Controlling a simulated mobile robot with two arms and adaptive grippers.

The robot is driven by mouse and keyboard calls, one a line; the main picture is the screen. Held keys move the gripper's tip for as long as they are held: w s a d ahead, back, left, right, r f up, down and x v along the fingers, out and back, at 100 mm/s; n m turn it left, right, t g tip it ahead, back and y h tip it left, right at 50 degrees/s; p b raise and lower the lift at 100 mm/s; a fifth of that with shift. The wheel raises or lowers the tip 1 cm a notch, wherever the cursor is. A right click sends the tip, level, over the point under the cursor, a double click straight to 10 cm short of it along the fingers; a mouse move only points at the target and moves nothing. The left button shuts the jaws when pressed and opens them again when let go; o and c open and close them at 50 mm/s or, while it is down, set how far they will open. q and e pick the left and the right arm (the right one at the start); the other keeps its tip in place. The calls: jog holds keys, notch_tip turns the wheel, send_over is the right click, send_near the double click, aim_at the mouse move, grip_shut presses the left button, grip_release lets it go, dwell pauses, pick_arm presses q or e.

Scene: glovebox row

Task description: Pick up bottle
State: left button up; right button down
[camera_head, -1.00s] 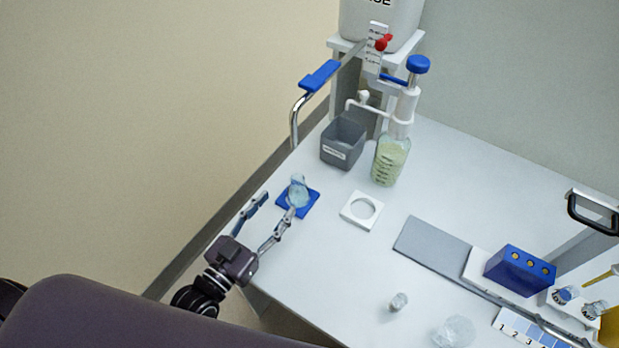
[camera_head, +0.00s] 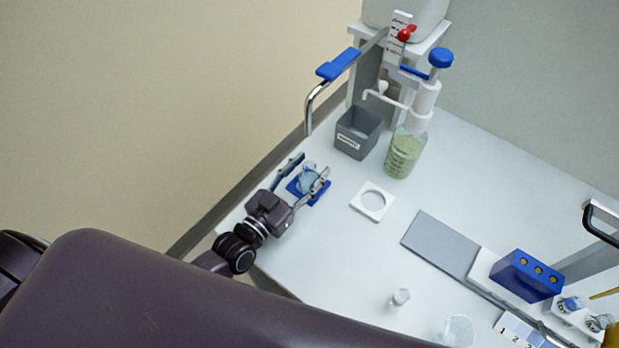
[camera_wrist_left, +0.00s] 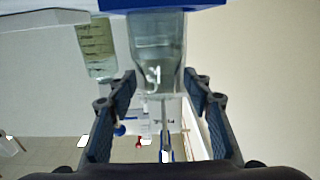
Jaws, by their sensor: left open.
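A small clear bottle (camera_head: 309,180) with a bluish tint stands on a blue square pad (camera_head: 318,197) near the table's left edge. In the left wrist view the bottle (camera_wrist_left: 157,48) appears upside down, its base by the blue pad (camera_wrist_left: 205,14). My left gripper (camera_head: 313,165) is open, with one finger on each side of the bottle in the head view. In the left wrist view the open fingers (camera_wrist_left: 160,78) flank the bottle's lower-in-picture end, with visible gaps. I cannot tell how deep the bottle sits between them. My right gripper is not in view.
A white holder with a round opening (camera_head: 386,206) lies right of the pad. Behind stand a grey bin (camera_head: 349,143) and a dispenser bottle with greenish contents (camera_head: 404,155). A blue-handled metal bar (camera_head: 338,64) rises at the table's left edge. A grey plate (camera_head: 438,243) lies farther right.

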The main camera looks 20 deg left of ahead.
pick_arm(q)
jog(key=shift+w, duration=0.15)
grip_shut()
dwell(0.6)
